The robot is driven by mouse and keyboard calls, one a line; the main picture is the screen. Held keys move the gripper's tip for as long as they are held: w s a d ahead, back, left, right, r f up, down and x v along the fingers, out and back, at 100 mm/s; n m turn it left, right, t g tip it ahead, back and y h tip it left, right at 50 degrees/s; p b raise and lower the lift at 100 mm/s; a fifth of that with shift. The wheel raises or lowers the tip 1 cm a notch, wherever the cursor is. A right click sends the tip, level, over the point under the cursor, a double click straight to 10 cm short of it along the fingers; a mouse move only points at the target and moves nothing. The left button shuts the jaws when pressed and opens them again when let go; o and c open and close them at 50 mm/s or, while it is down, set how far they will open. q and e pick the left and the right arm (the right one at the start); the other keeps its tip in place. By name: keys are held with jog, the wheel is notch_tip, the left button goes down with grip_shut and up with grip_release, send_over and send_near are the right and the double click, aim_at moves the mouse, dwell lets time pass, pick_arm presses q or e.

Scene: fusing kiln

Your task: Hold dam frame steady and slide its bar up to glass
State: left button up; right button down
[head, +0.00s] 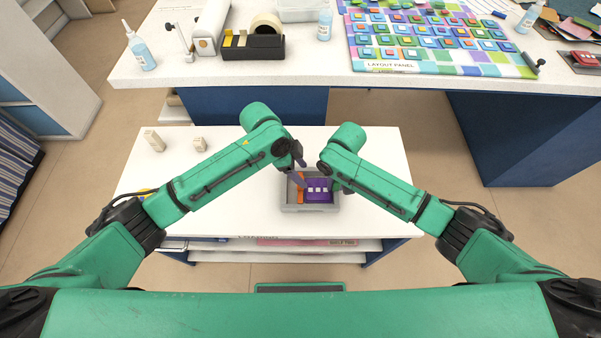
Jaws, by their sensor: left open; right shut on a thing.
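The grey dam frame (311,208) lies on the white worktable. Inside it, an orange bar (299,196) stands at the left beside the purple glass (319,197), which carries a row of small pale squares. I cannot tell whether bar and glass touch. My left gripper (298,170) is open above the left part of the frame, its dark fingers close over the bar's far end. My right gripper (335,185) is at the frame's right side, shut on its wall; its fingertips are mostly hidden by its own arm.
Two small pale blocks (153,141) (200,144) stand at the worktable's back left. The worktable (370,215) is otherwise largely clear around the frame. Behind it, a longer bench holds a tape dispenser (253,45), bottles and a colourful layout panel (430,45).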

pick_arm(q)
jog(key=o, duration=0.6)
jog(key=shift+c, duration=0.2)
jog(key=v, duration=1.2)
